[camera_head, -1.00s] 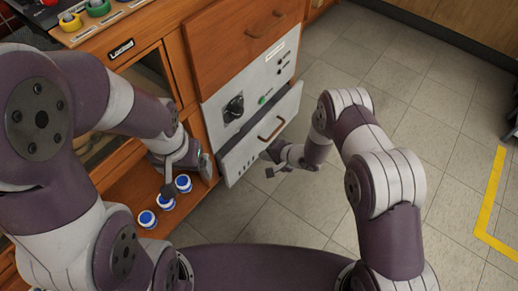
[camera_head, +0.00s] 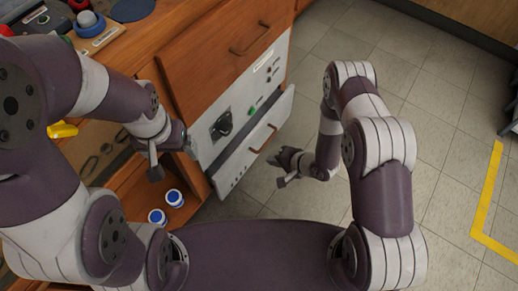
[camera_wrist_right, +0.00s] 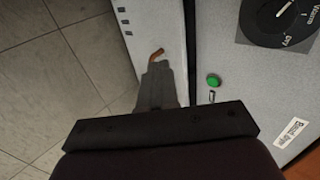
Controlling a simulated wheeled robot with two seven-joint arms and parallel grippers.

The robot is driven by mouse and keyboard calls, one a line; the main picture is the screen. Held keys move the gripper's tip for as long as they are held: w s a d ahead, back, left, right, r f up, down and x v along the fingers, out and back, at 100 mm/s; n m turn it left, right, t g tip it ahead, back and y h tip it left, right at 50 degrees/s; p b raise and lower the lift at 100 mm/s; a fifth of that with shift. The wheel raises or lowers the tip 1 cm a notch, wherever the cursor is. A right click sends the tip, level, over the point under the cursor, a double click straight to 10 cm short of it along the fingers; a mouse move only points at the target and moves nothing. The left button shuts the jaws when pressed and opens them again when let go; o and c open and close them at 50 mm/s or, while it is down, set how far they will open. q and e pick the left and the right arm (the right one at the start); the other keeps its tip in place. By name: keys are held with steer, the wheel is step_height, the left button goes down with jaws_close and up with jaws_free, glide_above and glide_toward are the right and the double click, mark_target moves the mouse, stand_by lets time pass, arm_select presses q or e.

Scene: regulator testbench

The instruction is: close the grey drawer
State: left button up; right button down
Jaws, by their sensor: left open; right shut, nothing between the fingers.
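The grey drawer (camera_head: 240,165) is low on the cabinet, under a grey control panel (camera_head: 222,124). It stands partly pulled out, with its front apart from the panel. Its brown handle (camera_head: 262,138) is on the front. My right gripper (camera_head: 284,170) is shut and empty, just outside the drawer front. In the right wrist view, its fingers (camera_wrist_right: 158,85) overlap the drawer front (camera_wrist_right: 158,18) and hide much of the handle (camera_wrist_right: 156,53). Whether they touch it I cannot tell. My left gripper (camera_head: 172,158) is open and empty beside the cabinet's left edge.
A closed wooden drawer (camera_head: 235,60) is above the panel. Two blue-and-white jars (camera_head: 166,206) stand on a low wooden shelf left of the grey drawer. The panel has a black dial (camera_head: 221,124) and a green button (camera_wrist_right: 213,80).

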mark_target(238, 148)
steer(key=shift+w+a+r+b+x, duration=0.25)
steer(key=shift+b+x, duration=0.65)
steer(key=shift+x, duration=1.15)
steer(key=shift+w+a+r+b+x, duration=0.1)
steer(key=shift+a+r+b+x, duration=0.25)
steer(key=shift+b+x, duration=1.15)
steer(key=shift+w+a+r+b+x, duration=0.2)
steer(key=shift+r+b+x, duration=0.15)
steer(key=shift+x, duration=2.25)
steer(key=shift+d, duration=0.1)
steer(key=w+a, duration=0.1)
steer(key=w+a+b, duration=0.1)
steer(key=a, duration=0.1)
steer(key=shift+w+a, duration=0.25)
steer(key=shift+w+a+r, duration=0.2)
